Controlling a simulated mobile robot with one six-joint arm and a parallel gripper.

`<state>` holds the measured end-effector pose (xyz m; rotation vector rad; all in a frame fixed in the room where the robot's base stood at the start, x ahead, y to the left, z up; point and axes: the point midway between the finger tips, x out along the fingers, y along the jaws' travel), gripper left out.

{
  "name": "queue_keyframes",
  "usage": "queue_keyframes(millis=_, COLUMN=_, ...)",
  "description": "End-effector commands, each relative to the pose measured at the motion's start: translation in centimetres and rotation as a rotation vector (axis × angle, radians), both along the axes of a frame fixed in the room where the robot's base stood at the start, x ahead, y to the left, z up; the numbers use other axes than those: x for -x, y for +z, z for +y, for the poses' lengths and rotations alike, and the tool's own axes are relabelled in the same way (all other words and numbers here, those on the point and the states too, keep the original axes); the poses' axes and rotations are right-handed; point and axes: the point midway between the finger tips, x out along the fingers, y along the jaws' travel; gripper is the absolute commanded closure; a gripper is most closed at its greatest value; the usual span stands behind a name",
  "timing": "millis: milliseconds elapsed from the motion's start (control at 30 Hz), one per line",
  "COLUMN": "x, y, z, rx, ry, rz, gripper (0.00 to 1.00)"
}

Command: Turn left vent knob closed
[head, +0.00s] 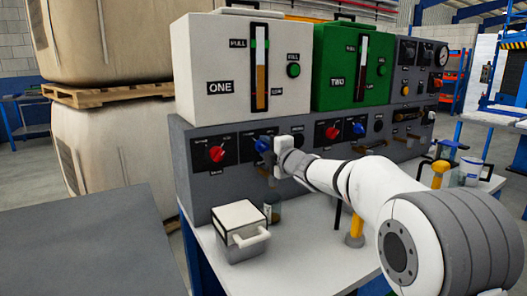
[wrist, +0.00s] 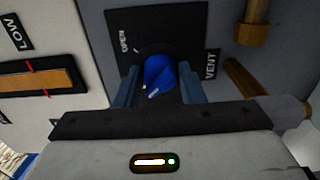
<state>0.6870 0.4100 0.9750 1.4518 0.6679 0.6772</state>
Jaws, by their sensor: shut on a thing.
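The left vent knob is blue and sits on a dark plate on the grey panel, below the white unit labelled ONE. In the head view the knob (head: 262,144) is partly hidden by my gripper (head: 270,158). In the wrist view the knob (wrist: 160,76) lies between the two fingers of my gripper (wrist: 158,84), which is shut on it. The plate carries the words OPEN and VENT in the wrist view. The knob's white mark points down and to the left in that view, away from the word OPEN.
A red knob (head: 217,154) is left of the vent knob. Another red knob (head: 332,132) and a second blue knob (head: 358,128) are to the right. A white-lidded box (head: 240,222) stands on the bench below. A brown spout (wrist: 250,38) is close by in the wrist view.

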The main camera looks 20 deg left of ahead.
Motion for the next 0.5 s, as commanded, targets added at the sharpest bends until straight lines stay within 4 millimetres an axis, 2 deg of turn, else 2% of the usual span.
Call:
queue_keyframes(millis=33, x=-0.03, y=-0.51, z=-0.04, rx=0.008, ry=-0.001, rz=0.004, gripper=0.87)
queue_keyframes(millis=333, x=-0.03, y=-0.51, z=-0.02, rx=0.009, ry=-0.001, rz=0.004, gripper=0.87)
queue_keyframes(millis=367, x=-0.02, y=-0.51, z=-0.02, rx=0.008, ry=-0.001, rz=0.004, gripper=0.64)
queue_keyframes(millis=500, x=-0.02, y=-0.4, z=0.0, rx=0.007, ry=-0.001, rz=0.003, gripper=0.52)
